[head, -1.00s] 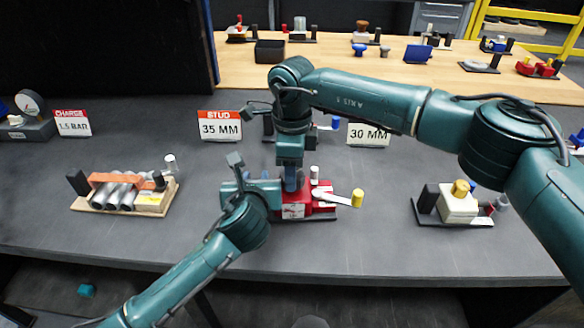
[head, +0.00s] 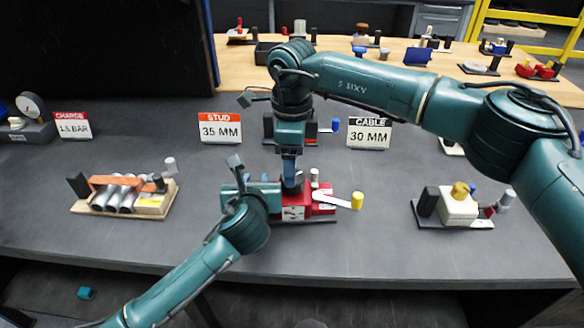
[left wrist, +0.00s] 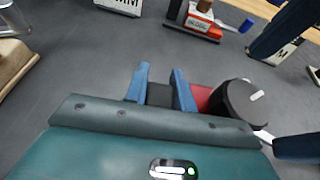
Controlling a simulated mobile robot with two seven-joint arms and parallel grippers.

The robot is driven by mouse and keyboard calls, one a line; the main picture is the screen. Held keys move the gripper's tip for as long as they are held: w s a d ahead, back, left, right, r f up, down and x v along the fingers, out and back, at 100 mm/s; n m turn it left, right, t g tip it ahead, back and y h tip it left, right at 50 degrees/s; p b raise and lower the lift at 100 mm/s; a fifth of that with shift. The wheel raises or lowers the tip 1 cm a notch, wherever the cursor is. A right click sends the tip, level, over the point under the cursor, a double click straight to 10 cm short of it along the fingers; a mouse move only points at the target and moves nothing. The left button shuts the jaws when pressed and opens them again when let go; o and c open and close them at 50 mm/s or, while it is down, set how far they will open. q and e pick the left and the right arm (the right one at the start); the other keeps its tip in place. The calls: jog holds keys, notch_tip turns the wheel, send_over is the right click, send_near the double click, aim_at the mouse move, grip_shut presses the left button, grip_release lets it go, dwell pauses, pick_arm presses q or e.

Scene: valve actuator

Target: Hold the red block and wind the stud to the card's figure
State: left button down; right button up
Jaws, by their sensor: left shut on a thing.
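The red block (head: 323,205) sits on a dark base near the bench's front middle. It has a white dial (head: 293,213) on its front and a yellow-tipped white lever (head: 345,202) at its right. My left gripper (left wrist: 160,92) is shut on a dark part at the block's left end. A black round knob (left wrist: 240,103) with a white mark shows beside the red body. My right gripper (left wrist: 275,95) comes from above, its two blue fingers apart on either side of the knob with gaps visible. The STUD card (head: 220,128) reads 35 MM. The dial reading is too small to tell.
A CABLE card (head: 369,134) reads 30 MM and a CHARGE card (head: 73,125) reads 1.5 BAR. A wooden tray with metal cylinders (head: 150,205) stands left, a cream block (head: 458,206) right. Another red device (head: 312,130) stands behind. The bench between is clear.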

pick_arm(q)
jog(key=shift+s+a+f, duration=0.1)
jog(key=shift+s+f, duration=0.05)
jog(key=shift+f, duration=0.25)
pick_arm(e)
notch_tip(320, 180, up, 9)
notch_tip(320, 180, down, 13)
jog(key=n, duration=1)
jog(key=shift+s+r, duration=0.1)
